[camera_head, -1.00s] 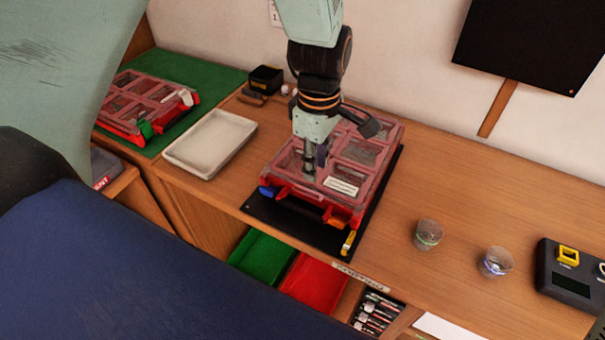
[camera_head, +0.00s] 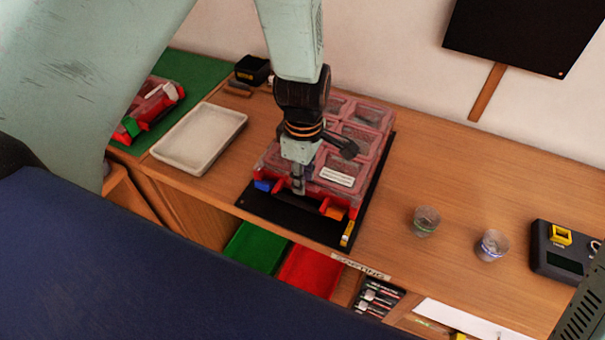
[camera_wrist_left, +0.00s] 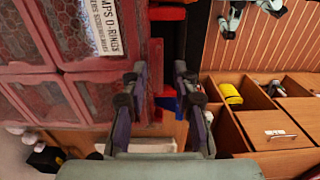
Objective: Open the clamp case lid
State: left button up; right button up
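The clamp case (camera_head: 368,118) is red with a clear, windowed lid and lies closed on a black mat (camera_head: 290,222). Its label (camera_wrist_left: 102,25) reads "…MPS O-RINGS" in the left wrist view. A blue latch (camera_head: 263,186) and an orange latch (camera_head: 335,211) sit on its front edge. My left gripper (camera_head: 298,191) points down at the front edge, between the two latches. In the left wrist view its fingers (camera_wrist_left: 162,82) are apart, with the case's red edge and a blue part below them. I cannot tell whether they touch the case. My right gripper is not in view.
A white tray (camera_head: 200,138) and a second red case (camera_head: 150,103) on a green mat lie to the left. Two clear cups (camera_head: 425,221) and a dark device (camera_head: 570,250) stand to the right. Green and red bins (camera_head: 310,272) are below the front edge.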

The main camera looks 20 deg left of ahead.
pick_arm(q)
jog(key=shift+d+r, duration=0.1)
jog(key=shift+d, duration=0.2)
jog(key=shift+w+a, duration=0.15)
jog(key=shift+a, duration=0.15)
jog(key=c, duration=0.5)
grip_shut()
jog(key=shift+d, duration=0.1)
jog(key=shift+s, duration=0.2)
jog(key=shift+w, duration=0.1)
